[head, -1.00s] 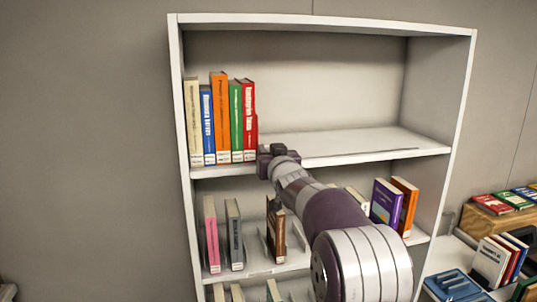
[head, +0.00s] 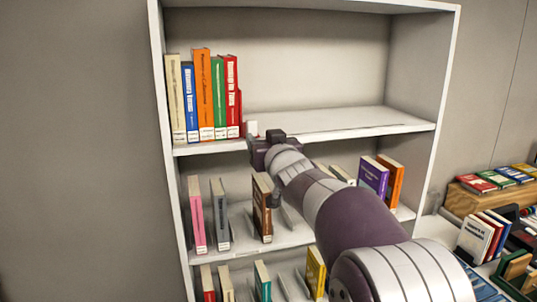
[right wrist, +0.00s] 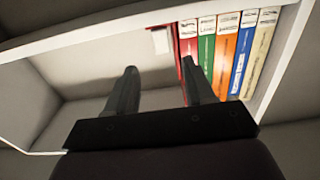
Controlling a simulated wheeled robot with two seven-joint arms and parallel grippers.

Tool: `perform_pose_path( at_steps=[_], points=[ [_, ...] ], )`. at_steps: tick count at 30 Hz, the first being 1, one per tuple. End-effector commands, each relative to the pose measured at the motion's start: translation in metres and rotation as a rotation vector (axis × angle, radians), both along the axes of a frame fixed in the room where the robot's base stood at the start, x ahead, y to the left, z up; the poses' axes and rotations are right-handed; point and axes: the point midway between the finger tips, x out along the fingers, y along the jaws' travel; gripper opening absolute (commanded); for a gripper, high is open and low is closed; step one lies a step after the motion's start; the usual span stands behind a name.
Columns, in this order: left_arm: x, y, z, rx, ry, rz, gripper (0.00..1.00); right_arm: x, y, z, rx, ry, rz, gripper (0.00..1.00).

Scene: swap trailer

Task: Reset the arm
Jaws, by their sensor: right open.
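My right arm reaches from the lower right toward the tall white bookshelf (head: 160,120) in the head view. Its right gripper (head: 262,140) is at the front edge of the top shelf, just right of a row of upright books (head: 203,98). In the right wrist view the gripper (right wrist: 158,78) is open, with nothing between its two dark fingers. The row of books (right wrist: 228,55), red, green, orange, blue and cream, is beside and beyond one finger. My left gripper is not in view.
The middle shelf holds spaced books, with a brown book (head: 262,205) below my gripper. More books and a wooden box (head: 466,201) stand at right.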

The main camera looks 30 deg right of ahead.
Motion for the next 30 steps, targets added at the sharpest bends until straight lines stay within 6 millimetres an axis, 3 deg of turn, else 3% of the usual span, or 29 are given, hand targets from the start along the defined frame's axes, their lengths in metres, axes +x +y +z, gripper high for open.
perform_pose_path(
  at_steps=[3,7,23,26,29,30],
  points=[
    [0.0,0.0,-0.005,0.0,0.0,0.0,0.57,-0.022,0.005,0.0,-0.001,-0.001,0.0,0.53],
    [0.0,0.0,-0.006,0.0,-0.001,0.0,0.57,-0.034,0.008,0.0,0.0,0.001,0.0,0.53],
    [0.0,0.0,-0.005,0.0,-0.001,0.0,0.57,-0.036,0.008,0.0,-0.008,0.005,-0.001,0.53],
    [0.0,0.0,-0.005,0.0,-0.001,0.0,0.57,-0.04,0.0,-0.027,-0.03,0.113,-0.045,0.53],
    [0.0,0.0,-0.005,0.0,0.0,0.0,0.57,-0.057,-0.003,-0.102,0.015,0.346,-0.089,0.53],
    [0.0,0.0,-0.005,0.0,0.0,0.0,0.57,-0.068,0.004,-0.141,0.041,0.466,-0.088,0.53]
  ],
)
